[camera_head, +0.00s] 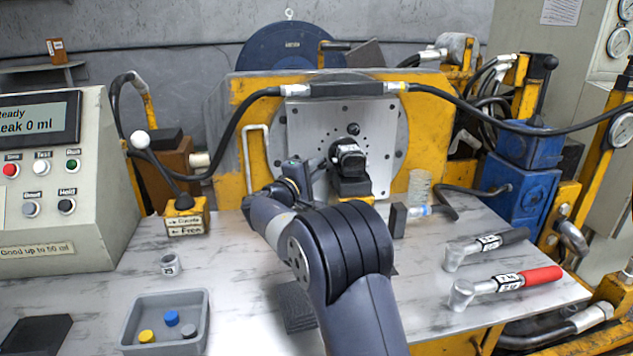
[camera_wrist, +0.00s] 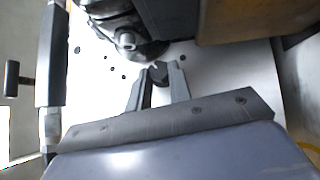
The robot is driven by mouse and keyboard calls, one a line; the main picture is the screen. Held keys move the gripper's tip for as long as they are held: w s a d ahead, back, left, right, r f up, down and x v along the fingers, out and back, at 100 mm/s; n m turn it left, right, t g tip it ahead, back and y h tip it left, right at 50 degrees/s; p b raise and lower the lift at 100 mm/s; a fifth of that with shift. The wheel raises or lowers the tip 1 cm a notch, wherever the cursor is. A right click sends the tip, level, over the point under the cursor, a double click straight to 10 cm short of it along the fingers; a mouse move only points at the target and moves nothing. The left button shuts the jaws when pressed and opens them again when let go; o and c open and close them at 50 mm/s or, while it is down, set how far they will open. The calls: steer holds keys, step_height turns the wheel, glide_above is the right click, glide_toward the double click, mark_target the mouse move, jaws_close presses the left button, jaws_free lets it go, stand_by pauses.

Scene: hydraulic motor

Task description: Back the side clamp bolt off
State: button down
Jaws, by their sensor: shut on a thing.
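The dark hydraulic motor (camera_head: 348,158) sits at the middle of the grey round-holed plate (camera_head: 312,120). In the wrist view, a dark motor body (camera_wrist: 118,28) is at the top. The side clamp bolt, a small dark head (camera_wrist: 158,72), is between my fingertips beside the motor. My gripper (camera_wrist: 157,78) is shut on it, with both grey fingers converging on the head. In the head view, my gripper (camera_head: 314,166) reaches in from the left of the motor; the bolt is hidden there. I cannot tell how far the bolt is screwed in.
A black hose (camera_head: 430,88) arches over the plate. A grey tray (camera_head: 165,322) with coloured caps stands at front left. A control box (camera_head: 60,180) stands at the left.

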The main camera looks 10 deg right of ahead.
steer(key=shift+f+n+t+b, duration=0.25)
steer(key=shift+n+t+b, duration=0.3)
steer(key=shift+b, duration=0.35)
steer(key=shift+r+n+h, duration=0.1)
steer(key=shift+n+h, duration=0.15)
steer(key=shift+h, duration=0.05)
steer(key=c, duration=1.3)
jaws_free()
steer(key=p+v, duration=0.1)
steer(key=v, duration=1)
steer(key=shift+w+d, duration=0.15)
